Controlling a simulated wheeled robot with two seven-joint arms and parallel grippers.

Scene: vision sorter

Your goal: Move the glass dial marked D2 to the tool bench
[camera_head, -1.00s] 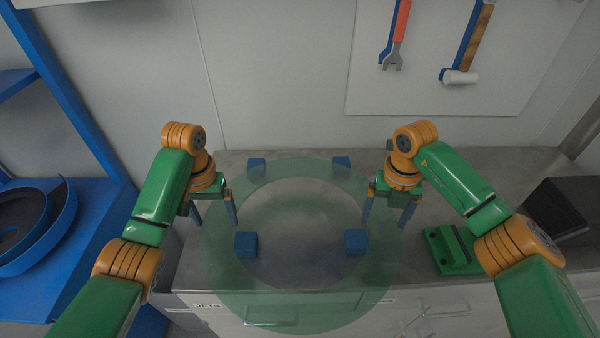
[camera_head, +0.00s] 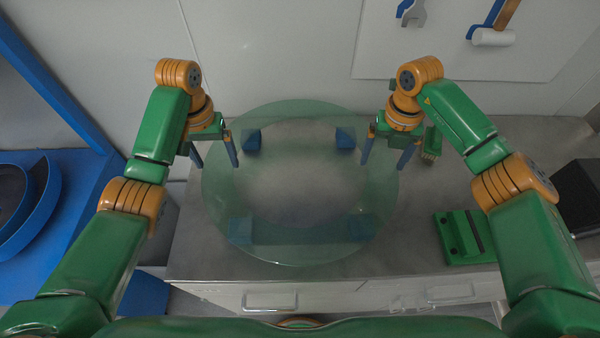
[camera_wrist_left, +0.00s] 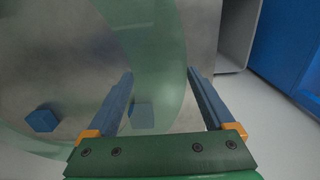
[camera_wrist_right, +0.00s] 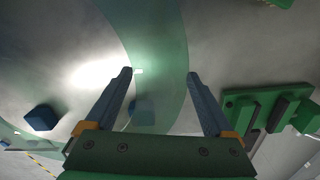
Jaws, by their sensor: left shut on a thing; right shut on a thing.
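The glass dial (camera_head: 300,254) is a large, see-through green ring lying level over a grey bench top (camera_head: 420,230). No D2 mark is legible on it. My left gripper (camera_head: 215,160) is at its left side and my right gripper (camera_head: 386,156) at its right side. Both are shut on the dial's band, which runs between the fingers in the left wrist view (camera_wrist_left: 160,45) and the right wrist view (camera_wrist_right: 160,40). Several blue blocks, such as one at the back left (camera_head: 252,139), stand below the ring. I cannot tell whether the glass touches them.
A green slotted fixture (camera_head: 465,237) lies on the bench right of the dial, with a black box (camera_head: 580,195) beyond it. A pale tool board (camera_head: 440,50) hangs on the back wall. Blue shelving (camera_head: 85,190) stands at the left. Drawers (camera_head: 268,300) face the front.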

